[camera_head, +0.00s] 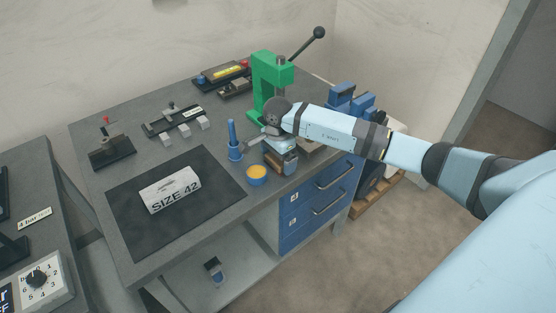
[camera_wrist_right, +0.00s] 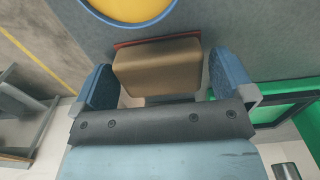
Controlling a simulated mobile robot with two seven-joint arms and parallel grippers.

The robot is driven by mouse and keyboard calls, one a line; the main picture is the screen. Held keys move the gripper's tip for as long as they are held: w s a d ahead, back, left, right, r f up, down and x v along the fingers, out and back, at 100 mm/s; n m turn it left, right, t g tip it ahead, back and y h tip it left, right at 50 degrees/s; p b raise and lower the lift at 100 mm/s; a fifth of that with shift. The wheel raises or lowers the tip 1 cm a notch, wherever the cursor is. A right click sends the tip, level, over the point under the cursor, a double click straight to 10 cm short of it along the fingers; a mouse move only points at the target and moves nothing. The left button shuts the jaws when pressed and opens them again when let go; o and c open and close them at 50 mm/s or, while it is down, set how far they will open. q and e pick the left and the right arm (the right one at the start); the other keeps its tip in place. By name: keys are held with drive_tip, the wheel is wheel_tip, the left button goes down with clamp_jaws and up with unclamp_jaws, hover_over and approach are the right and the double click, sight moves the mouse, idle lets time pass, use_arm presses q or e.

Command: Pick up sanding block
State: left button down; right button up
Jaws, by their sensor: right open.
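The sanding block (camera_wrist_right: 158,68) is a brown block with a thin red layer along its far edge. In the right wrist view it lies between the two blue fingers of my right gripper (camera_wrist_right: 163,80). The fingers are open, with a visible gap on each side of the block. In the head view my right gripper (camera_head: 281,160) is low at the front right of the workbench (camera_head: 225,210), and it mostly hides the block there. My left gripper is not in view.
A blue cup with yellow contents (camera_head: 256,175) stands just left of my right gripper, near the bench's front edge. A blue upright tool (camera_head: 233,140) and the green press (camera_head: 268,80) stand close behind. A white SIZE 42 piece (camera_head: 170,190) lies on a dark mat (camera_head: 125,225).

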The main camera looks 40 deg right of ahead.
drive_tip(key=c, duration=0.8)
drive_tip(key=shift+c, duration=0.2)
drive_tip(key=shift+r, duration=0.15)
wheel_tip(320, 180, up, 20)
drive_tip(key=shift+b, duration=0.4)
